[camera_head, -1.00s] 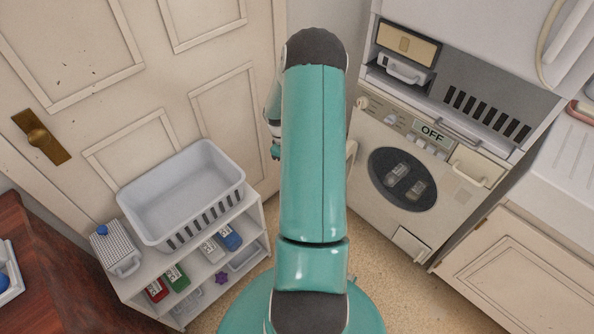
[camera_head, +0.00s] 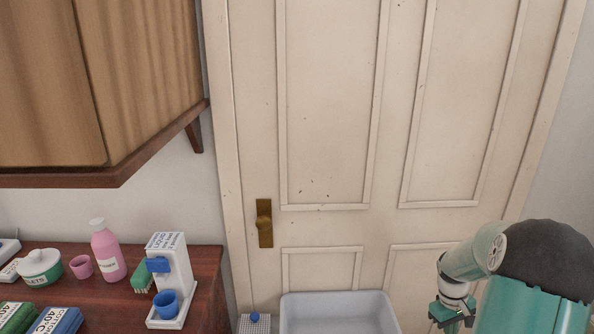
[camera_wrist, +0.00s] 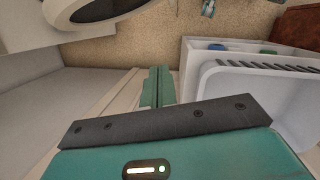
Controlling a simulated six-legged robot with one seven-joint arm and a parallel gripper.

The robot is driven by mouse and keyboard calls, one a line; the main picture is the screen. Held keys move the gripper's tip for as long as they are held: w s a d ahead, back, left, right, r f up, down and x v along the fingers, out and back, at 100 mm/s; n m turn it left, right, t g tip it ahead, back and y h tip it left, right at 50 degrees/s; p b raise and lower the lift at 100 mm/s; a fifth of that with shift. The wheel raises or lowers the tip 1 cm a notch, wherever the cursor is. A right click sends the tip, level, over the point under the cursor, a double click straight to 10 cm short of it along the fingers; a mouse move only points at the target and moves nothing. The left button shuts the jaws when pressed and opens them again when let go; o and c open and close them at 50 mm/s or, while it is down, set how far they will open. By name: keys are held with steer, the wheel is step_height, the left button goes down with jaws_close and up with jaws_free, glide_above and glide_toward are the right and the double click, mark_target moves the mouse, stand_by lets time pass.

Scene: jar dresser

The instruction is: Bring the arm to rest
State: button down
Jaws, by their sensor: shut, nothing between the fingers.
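My teal arm with its dark rounded joint is at the lower right in the head view. My gripper (camera_head: 455,314) hangs at its left side, partly cut off by the lower edge, in front of the door (camera_head: 330,140). In the wrist view my gripper (camera_wrist: 158,82) shows its two teal fingers together, with nothing between them. The fingers appear clear of the things around them.
A white basket (camera_head: 338,302) stands low before the door; it also shows in the wrist view (camera_wrist: 203,88). A brown dresser top (camera_head: 213,262) at left holds a pink bottle (camera_head: 108,252) and a white dispenser (camera_head: 178,268). A wooden cabinet (camera_head: 90,90) hangs above.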

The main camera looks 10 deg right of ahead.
steer(key=w+a+r+t+h, duration=0.15)
steer(key=a+r+t, duration=0.25)
steer(key=a+r, duration=1.55)
steer(key=s+a+r+t+y, duration=0.1)
steer(key=s+a+r+t, duration=0.1)
steer(key=s+a, duration=0.3)
steer(key=s+a+r+t+y, duration=0.1)
steer(key=s+a+r, duration=0.3)
steer(key=a, duration=0.8)
steer(key=shift+s+t, duration=0.4)
steer(key=shift+s, duration=0.75)
steer(key=shift+d+y, duration=0.15)
steer(key=shift+y, duration=0.1)
